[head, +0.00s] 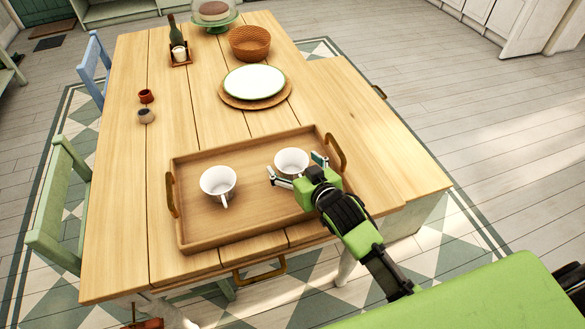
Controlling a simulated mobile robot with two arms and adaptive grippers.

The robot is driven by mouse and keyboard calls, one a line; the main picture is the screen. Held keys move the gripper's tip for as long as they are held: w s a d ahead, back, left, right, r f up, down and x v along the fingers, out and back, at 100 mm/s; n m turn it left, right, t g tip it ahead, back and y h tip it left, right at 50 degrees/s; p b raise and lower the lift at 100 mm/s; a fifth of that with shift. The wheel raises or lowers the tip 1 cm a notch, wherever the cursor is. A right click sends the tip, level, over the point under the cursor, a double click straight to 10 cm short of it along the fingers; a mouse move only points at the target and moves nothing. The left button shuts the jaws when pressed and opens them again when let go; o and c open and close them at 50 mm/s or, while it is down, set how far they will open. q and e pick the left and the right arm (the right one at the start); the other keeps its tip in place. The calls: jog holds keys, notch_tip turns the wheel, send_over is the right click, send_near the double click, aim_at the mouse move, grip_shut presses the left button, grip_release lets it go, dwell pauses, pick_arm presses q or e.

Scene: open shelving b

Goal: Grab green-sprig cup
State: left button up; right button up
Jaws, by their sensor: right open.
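Two white cups stand upright in a wooden tray (240,240) at the near end of the table. The left cup (218,182) has its handle toward me. The right cup (291,160) is in front of my right gripper (295,168). I cannot make out a green sprig on either cup. My right gripper is open, with one finger on each side of the right cup's near part; I cannot tell whether they touch it. My left gripper is not in view.
The tray has raised walls and handles. Behind it are a white plate (254,82) on a woven mat, a basket (250,43), a bottle (172,28) and two small pots (146,115). Chairs (60,205) stand along the left side. The table's right side is clear.

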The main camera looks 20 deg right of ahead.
jog(key=shift+w+a+f, duration=0.1)
jog(key=shift+w+f, duration=0.15)
jog(key=shift+w, duration=0.35)
jog(key=c, duration=1.3)
jog(key=shift+r, duration=0.1)
